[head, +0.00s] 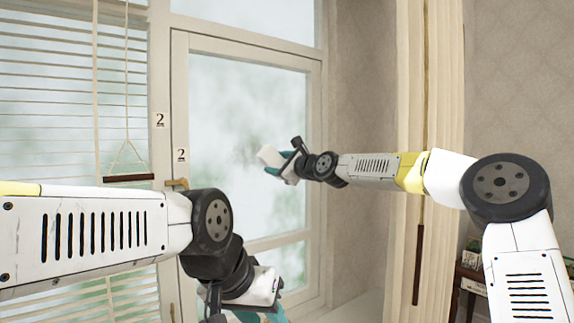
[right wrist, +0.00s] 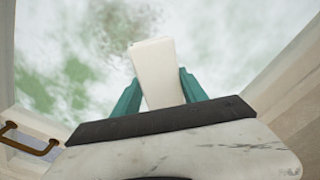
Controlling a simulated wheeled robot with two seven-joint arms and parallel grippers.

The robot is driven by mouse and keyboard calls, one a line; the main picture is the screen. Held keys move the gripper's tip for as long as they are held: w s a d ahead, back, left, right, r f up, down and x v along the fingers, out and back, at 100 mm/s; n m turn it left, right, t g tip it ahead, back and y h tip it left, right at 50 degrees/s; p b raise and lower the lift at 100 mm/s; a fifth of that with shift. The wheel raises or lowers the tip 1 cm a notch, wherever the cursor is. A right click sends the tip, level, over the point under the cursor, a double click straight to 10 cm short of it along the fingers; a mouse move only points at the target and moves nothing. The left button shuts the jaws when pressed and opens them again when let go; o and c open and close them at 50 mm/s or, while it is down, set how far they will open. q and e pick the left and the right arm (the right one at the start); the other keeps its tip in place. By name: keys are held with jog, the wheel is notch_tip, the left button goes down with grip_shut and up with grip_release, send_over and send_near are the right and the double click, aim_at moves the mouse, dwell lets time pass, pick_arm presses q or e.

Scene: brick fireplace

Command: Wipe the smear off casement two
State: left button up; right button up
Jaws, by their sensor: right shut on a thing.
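The casement marked 2 (head: 248,45) is a tall pale-framed window pane. A grey speckled smear (head: 250,148) shows near the middle of its glass; it also shows at the top of the right wrist view (right wrist: 125,22). My right gripper (head: 272,166) is shut on a white block-like wiper (head: 268,155), held in front of the glass just beside the smear. In the right wrist view the wiper (right wrist: 156,70) stands between the teal fingers, its tip just below the smear. I cannot tell whether it touches the glass. My left gripper (head: 262,314) is low, cut by the bottom edge.
A brass handle (head: 177,184) sits on the casement's left frame. Left of it hang slatted blinds (head: 50,120) with a cord and dark bar (head: 129,178). A cream curtain (head: 430,80) hangs at right, and a small dark table (head: 470,275) stands beyond it.

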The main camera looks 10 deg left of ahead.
aim_at(255, 149)
jog(key=shift+r, duration=1.15)
jog(key=shift+s+a, duration=2.3)
jog(key=shift+s, duration=0.25)
jog(key=shift+s+a, duration=2.25)
jog(key=shift+s, duration=0.3)
jog(key=shift+r, duration=1.15)
jog(key=shift+w+d, duration=1.2)
jog(key=shift+w, duration=0.2)
jog(key=shift+w+d, duration=1.2)
jog(key=shift+w, duration=0.15)
jog(key=shift+d, duration=0.1)
jog(key=shift+w+d, duration=1.05)
jog(key=shift+w, duration=0.2)
jog(key=shift+w+d, duration=1.05)
jog(key=shift+w, duration=0.15)
